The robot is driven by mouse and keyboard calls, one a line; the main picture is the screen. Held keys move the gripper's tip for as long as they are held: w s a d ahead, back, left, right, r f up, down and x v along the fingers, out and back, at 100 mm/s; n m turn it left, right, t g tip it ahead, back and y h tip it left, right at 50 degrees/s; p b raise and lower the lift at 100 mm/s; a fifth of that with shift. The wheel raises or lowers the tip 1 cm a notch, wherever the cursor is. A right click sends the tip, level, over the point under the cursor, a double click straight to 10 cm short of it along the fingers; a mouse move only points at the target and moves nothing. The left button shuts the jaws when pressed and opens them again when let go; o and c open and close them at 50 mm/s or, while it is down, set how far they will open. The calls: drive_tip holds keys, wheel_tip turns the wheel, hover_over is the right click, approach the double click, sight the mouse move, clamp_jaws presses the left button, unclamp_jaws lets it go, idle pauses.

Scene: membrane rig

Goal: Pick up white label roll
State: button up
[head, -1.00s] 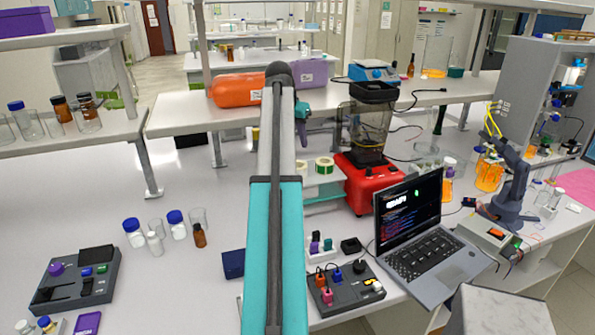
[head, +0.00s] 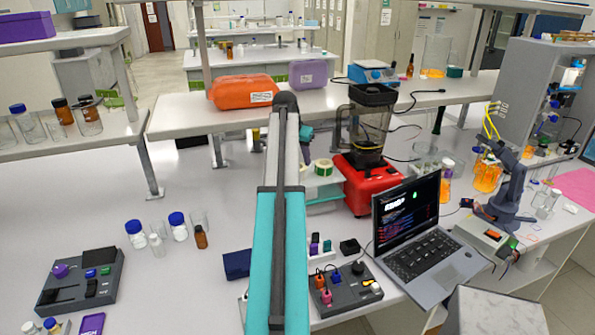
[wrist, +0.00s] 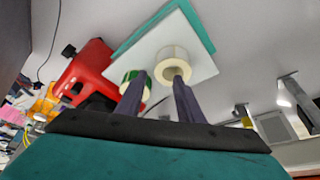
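The white label roll (wrist: 173,62) stands on a white-topped stand (wrist: 205,68) in the wrist view, its round core facing the camera. A green-and-white roll (wrist: 133,83) is beside it on the left; it also shows in the head view (head: 323,168). In the head view, my arm hides the white roll. My gripper (wrist: 159,78) is open and its two dark fingers are apart. The right fingertip overlaps the white roll's lower edge and the left one overlaps the green-and-white roll. I cannot tell whether they touch.
A red-based blender (head: 370,185) stands close right of the stand. An open laptop (head: 430,245) and a button box (head: 345,290) are nearer. An orange case (head: 243,91) and a purple case (head: 308,74) sit on the raised shelf behind. The bench left of my arm has free room.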

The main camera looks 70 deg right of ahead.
sight(303, 169)
drive_tip(key=shift+d+f, duration=0.1)
drive_tip(key=shift+f, duration=0.1)
drive_tip(key=shift+f, duration=0.1)
drive_tip(key=shift+p+x, duration=1.15)
drive_tip(key=shift+p, duration=0.05)
drive_tip(key=shift+p+x, duration=0.5)
drive_tip(key=shift+x, duration=0.9)
clamp_jaws()
